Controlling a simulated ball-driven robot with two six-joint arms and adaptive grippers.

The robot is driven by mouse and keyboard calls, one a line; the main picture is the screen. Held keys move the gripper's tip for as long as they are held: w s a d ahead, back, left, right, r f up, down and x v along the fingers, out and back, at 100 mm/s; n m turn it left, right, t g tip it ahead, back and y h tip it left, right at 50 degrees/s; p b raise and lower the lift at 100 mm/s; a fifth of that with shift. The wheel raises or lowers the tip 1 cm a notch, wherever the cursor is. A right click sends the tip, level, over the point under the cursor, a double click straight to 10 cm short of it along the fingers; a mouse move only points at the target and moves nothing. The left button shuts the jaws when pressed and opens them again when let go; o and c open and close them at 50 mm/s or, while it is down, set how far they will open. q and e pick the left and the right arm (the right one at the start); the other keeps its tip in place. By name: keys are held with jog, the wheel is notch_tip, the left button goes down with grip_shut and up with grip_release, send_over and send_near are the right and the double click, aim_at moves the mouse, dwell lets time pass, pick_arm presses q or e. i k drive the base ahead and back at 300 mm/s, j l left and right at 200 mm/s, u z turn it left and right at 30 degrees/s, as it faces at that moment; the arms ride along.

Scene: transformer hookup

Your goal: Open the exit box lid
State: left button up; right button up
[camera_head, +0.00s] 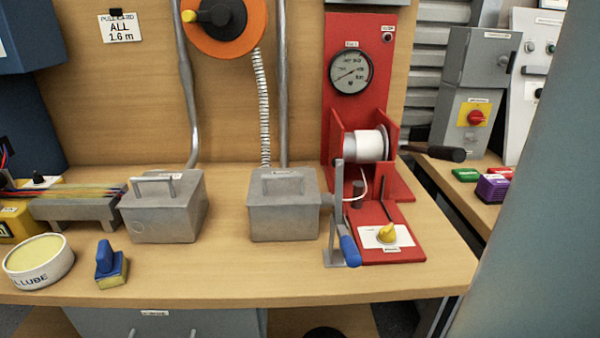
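Two grey metal boxes with lids stand on the wooden bench, and their labels are too small to read. One box (283,222) is at the middle, beside the red winch stand, with a ribbed white conduit and a grey pipe coming down behind it. Its lid (285,187) is shut and carries a raised handle. The other box (163,222) stands to the left, below a bent grey pipe, and its lid is also shut with a handle on top. I cannot tell from labels which is the exit box. Neither of my grippers is in view.
A red winch stand (405,225) with a white drum, gauge and blue-handled lever (348,250) stands close right of the middle box. A lube tub (40,262) and a blue-and-yellow block (110,268) lie front left. Bench (230,270) in front of the boxes is clear.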

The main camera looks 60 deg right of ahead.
aim_at(298, 186)
jog(key=l+z, duration=0.1)
jog(key=z, duration=0.35)
jog(key=k+l+z, duration=0.15)
jog(key=z, duration=0.35)
jog(key=l+z, duration=0.15)
jog(key=z, duration=0.3)
